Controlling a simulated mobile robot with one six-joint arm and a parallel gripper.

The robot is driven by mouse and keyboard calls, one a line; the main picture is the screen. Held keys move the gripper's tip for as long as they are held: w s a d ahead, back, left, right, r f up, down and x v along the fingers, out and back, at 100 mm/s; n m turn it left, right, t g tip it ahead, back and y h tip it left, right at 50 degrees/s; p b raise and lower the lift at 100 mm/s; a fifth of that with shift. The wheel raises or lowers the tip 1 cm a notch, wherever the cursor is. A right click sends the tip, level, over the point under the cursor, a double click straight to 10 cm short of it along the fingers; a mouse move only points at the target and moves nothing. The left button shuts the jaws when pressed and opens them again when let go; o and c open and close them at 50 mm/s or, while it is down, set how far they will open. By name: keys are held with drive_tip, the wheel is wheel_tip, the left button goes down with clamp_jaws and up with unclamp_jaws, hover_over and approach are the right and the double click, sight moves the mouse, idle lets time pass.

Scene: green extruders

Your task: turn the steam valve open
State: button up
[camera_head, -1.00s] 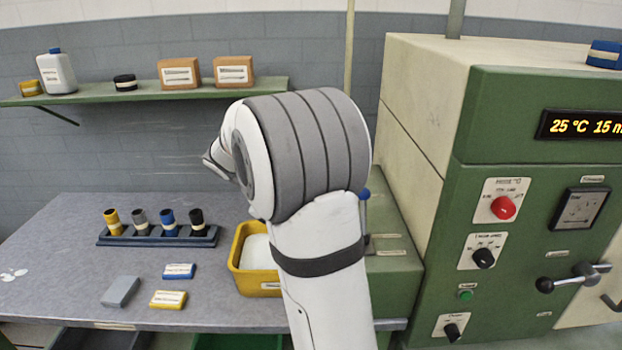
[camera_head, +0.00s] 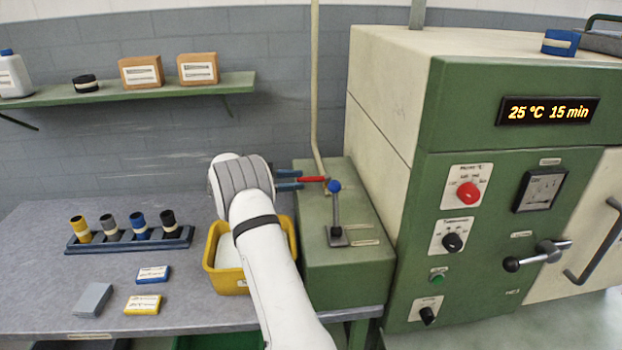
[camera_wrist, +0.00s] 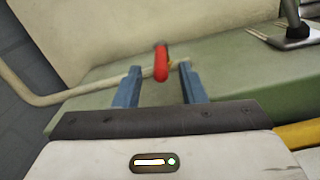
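The steam valve's red handle (camera_head: 312,179) shows beside the cream pipe, at the back of the green box. In the wrist view the red handle (camera_wrist: 161,63) points toward me, with the pipe behind it. My gripper (camera_head: 301,180) has its two blue fingers pointing right at the handle. In the wrist view my gripper (camera_wrist: 160,67) is open, with the handle between the fingertips and a gap on each side. Neither finger appears to touch it. How deep the handle reaches between the fingers is hard to tell.
A blue-knobbed lever (camera_head: 336,205) stands on the green box (camera_head: 345,265), right of the valve. A yellow bin (camera_head: 212,268) sits below my arm. The large green machine (camera_head: 440,180) bounds the right side. A rack of small tubs (camera_head: 130,243) stands on the bench at left.

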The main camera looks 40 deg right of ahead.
sight(311, 178)
drive_tip(key=x, duration=0.5)
drive_tip(key=shift+p, duration=0.35)
clamp_jaws()
